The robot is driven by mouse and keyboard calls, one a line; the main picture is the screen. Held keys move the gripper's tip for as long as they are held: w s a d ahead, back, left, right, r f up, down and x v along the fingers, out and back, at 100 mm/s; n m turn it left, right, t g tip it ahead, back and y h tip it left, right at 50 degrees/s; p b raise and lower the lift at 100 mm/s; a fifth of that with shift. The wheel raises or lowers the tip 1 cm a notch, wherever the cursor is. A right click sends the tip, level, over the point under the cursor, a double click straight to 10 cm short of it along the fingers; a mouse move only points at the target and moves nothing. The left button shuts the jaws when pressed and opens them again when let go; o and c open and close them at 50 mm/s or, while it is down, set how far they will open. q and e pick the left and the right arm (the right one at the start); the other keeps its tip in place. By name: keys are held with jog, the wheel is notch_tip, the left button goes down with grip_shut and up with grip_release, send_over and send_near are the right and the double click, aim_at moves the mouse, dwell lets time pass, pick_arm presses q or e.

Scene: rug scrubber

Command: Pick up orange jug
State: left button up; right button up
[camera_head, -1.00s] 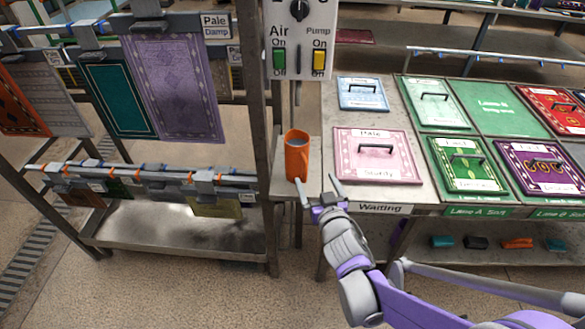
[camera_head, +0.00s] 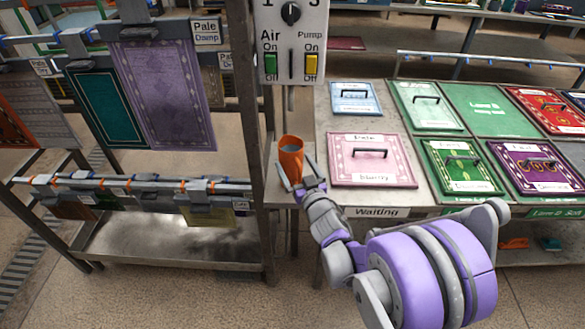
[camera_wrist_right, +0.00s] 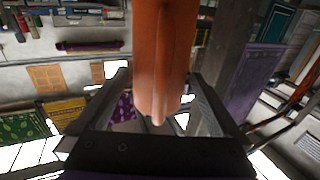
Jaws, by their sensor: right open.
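The orange jug (camera_head: 290,160) stands upright on a small grey ledge (camera_head: 280,192), below the Air and Pump switch panel in the head view. Its open top shows a greyish inside. My right gripper (camera_head: 299,175) is open, with its two fingers reaching around the lower part of the jug. In the right wrist view the jug (camera_wrist_right: 160,60) fills the space between the spread fingers (camera_wrist_right: 160,105). A narrow vertical ridge, which looks like its handle, faces the camera. I cannot tell whether either finger touches it. My left gripper is not in view.
A control panel (camera_head: 292,40) stands just behind the jug. A metal rack with hanging rug samples (camera_head: 165,95) is close on the left. On the right, a table holds a pink handled board (camera_head: 370,172) and several other coloured boards, with a Waiting label (camera_head: 376,212) on its edge.

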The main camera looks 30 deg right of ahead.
jog(key=w, duration=0.2)
jog(key=shift+w+d, duration=0.25)
jog(key=shift+w, duration=0.1)
grip_shut()
